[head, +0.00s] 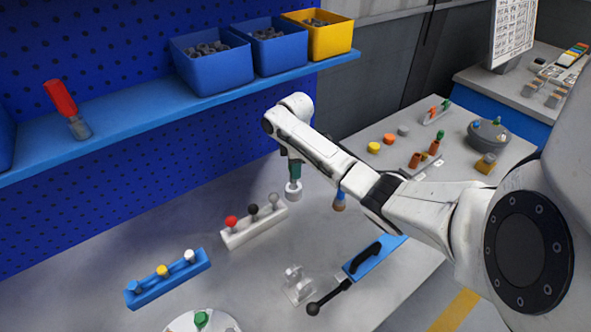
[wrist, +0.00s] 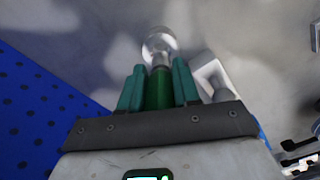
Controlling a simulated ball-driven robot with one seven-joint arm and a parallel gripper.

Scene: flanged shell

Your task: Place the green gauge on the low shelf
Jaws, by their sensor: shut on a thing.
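The green gauge (wrist: 158,92) is between the two teal fingers of my gripper (wrist: 158,84) in the wrist view, with its round grey-white end (wrist: 160,46) pointing away from the palm. In the head view, my gripper (head: 294,170) points down over the grey bench, and the gauge's pale end (head: 294,190) shows below it. The gauge hangs upright, seemingly above the bench top. A blue shelf (head: 140,126) runs along the pegboard to the left of and above my gripper. It is the only shelf I can make out, and I cannot tell if it is the low one.
A white rack (head: 255,232), a blue rack (head: 170,282) and a blue toggle clamp (head: 374,258) stand on the bench. Bare shelf shows between tool and bins.

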